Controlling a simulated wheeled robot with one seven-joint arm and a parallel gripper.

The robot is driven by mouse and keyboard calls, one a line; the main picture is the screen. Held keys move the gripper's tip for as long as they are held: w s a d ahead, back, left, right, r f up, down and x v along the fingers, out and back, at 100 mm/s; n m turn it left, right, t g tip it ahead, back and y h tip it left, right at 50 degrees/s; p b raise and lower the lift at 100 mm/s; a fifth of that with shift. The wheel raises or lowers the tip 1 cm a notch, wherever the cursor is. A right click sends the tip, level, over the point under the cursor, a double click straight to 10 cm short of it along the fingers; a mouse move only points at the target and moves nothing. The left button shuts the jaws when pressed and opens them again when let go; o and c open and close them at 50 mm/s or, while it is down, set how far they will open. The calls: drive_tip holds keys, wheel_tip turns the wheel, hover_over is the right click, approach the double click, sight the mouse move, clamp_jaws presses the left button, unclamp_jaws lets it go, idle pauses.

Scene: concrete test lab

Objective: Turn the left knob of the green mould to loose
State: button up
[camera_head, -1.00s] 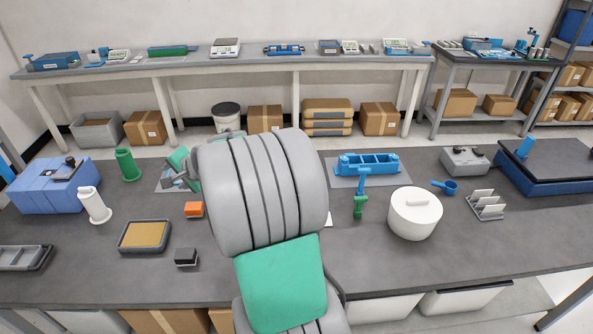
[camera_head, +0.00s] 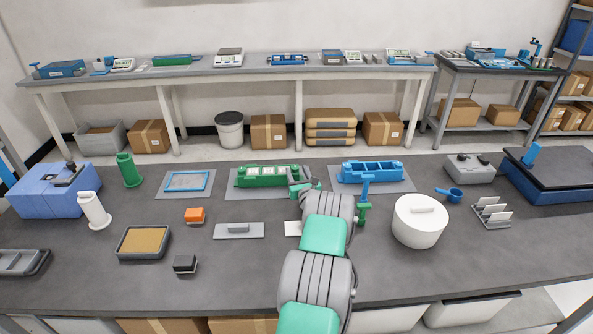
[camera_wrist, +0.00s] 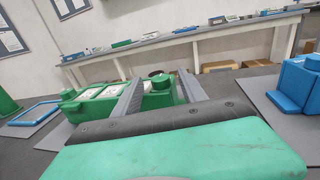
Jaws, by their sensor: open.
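The green mould (camera_head: 262,184) sits on a grey mat near the back of the dark table in the head view, with pale panels along its top. My gripper (camera_head: 304,182) is at its right end there, small and partly hidden by my wrist. In the wrist view the green mould (camera_wrist: 95,103) stretches to the left. My open gripper (camera_wrist: 158,80) has its two grey fingers on either side of a round green knob (camera_wrist: 158,78) at the mould's near right end. Whether the fingers touch the knob cannot be told.
A blue mould (camera_head: 370,166) stands on its own mat to the right, beside a blue-and-green upright tool (camera_head: 364,200) and a white lidded pot (camera_head: 420,222). A blue frame (camera_head: 187,181) lies left of the green mould. A grey float (camera_head: 238,230) lies in front.

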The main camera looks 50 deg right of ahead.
drive_tip(key=shift+w+d, duration=0.2)
drive_tip(key=shift+w, duration=0.1)
drive_tip(key=shift+c, duration=0.3)
clamp_jaws()
